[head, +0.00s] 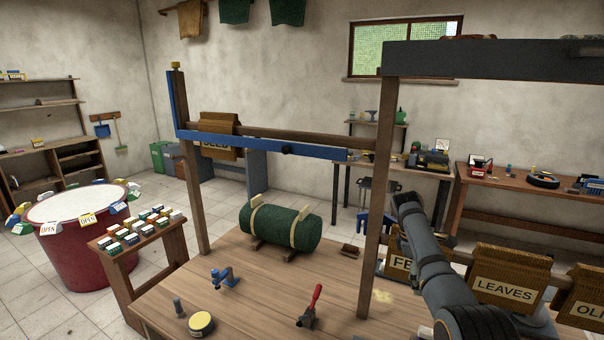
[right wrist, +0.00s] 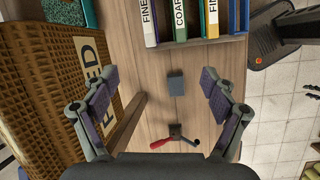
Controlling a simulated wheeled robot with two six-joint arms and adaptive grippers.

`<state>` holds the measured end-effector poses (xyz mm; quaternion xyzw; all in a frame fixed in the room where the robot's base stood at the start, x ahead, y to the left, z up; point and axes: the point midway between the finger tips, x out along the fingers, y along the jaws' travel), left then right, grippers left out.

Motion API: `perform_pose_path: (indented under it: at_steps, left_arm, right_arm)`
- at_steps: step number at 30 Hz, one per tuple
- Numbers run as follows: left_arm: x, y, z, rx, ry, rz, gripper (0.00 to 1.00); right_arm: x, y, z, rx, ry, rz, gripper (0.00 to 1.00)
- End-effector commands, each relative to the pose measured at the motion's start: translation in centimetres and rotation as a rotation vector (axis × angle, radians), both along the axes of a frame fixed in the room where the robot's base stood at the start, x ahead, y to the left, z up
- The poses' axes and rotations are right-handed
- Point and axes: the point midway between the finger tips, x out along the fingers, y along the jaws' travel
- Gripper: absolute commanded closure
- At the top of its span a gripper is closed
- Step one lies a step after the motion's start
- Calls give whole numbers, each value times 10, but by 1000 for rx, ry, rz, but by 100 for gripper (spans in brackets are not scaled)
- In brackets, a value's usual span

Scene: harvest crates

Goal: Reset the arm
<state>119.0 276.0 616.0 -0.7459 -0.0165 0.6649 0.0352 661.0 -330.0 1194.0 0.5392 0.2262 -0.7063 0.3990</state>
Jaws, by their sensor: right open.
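My right arm comes in from the bottom right of the head view and reaches up beside the wooden post. Its gripper (head: 376,222) shows there only in part, close to the post. In the right wrist view the right gripper (right wrist: 161,82) has its two fingers wide apart with nothing between the pads. Below it are a wooden work surface, a small grey-blue block (right wrist: 175,86) and a red-handled tool (right wrist: 174,140), all apart from the fingers. My left arm and gripper are not in view.
A wooden frame with a blue beam (head: 270,146) stands over the bench (head: 260,305). A green roll (head: 280,225), red-handled clamp (head: 311,306) and round tin (head: 201,323) sit on the bench. Woven baskets, including LEAVES (head: 506,290), hang right. A FEED basket (right wrist: 60,85) is near the left finger.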

Motion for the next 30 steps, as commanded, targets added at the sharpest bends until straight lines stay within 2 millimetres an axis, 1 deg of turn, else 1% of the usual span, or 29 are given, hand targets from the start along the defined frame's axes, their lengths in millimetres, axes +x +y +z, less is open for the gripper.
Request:
perform_pose_path:
  at_steps: [1,5,8,9,11,12,14,15,18,21,24,30]
  left_arm:
    - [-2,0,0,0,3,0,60]
    - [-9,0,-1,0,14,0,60]
    - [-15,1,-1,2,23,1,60]
    - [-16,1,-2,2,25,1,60]
    - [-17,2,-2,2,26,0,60]
    - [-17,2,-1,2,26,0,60]
    - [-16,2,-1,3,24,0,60]
    - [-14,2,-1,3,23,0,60]
    - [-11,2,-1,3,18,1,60]
    - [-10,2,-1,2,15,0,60]
    - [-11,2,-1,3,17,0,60]
    - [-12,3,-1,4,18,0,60]
  right_arm:
    - [-3,0,-18,0,-16,-23,15]
    - [-15,3,-62,4,-81,-100,15]
    - [-36,6,-104,13,-147,-178,15]
    - [-49,8,-122,19,-179,-216,15]
    - [-73,13,-148,32,-230,-275,15]
    - [-90,16,-163,44,-266,-317,15]
    - [-120,23,-181,65,-316,-377,15]
    - [-141,27,-190,81,-349,-416,15]
    - [-189,40,-200,125,-414,-503,15]
    - [-225,50,-199,165,-459,-568,15]
    - [-255,59,-194,198,-489,-618,15]
    - [-301,73,-178,259,-530,-701,15]
